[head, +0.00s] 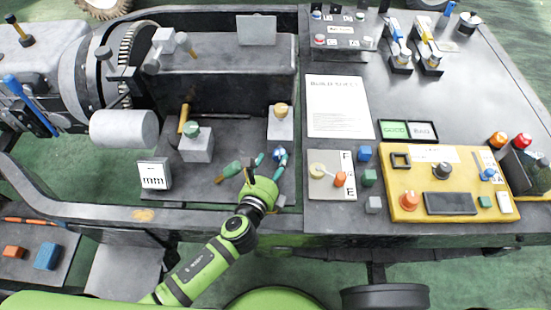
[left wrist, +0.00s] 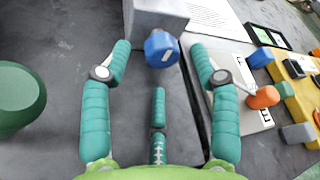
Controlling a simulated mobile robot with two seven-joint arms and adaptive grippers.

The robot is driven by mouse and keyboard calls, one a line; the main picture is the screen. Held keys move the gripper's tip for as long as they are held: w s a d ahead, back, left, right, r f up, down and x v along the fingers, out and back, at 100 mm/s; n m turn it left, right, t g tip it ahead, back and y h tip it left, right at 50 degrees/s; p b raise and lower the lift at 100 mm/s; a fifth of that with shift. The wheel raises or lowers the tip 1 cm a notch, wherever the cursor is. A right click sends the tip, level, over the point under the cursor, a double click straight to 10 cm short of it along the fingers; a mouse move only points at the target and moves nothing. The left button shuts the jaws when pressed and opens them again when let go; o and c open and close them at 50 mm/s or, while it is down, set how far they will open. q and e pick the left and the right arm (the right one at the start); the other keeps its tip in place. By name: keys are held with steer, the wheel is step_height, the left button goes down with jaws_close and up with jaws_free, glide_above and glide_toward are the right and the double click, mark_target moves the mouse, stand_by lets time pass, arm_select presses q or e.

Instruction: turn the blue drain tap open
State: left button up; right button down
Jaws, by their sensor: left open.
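The blue drain tap (head: 279,152) is a small blue knob on the dark tray floor, in front of a pale block with a yellow-orange knob. In the left wrist view the blue tap (left wrist: 161,48) shows between the teal fingertips, near the foot of the grey block. My left gripper (head: 256,168) is open over the tray; its spread fingers (left wrist: 161,62) stand left and right of the tap with visible gaps. A third teal finger part shows below the tap. I cannot tell how deep the tap sits between the fingers. My right gripper is not in view.
A green knob on a block (head: 196,147) stands left of the gripper, with a yellow handle behind it. A white labelled block (head: 154,174) is at the tray's left. Right are a grey plate with an orange-tipped lever (head: 333,185) and a yellow control box (head: 451,205).

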arm_select(q)
steer(key=v, duration=0.5)
stand_by(0.6)
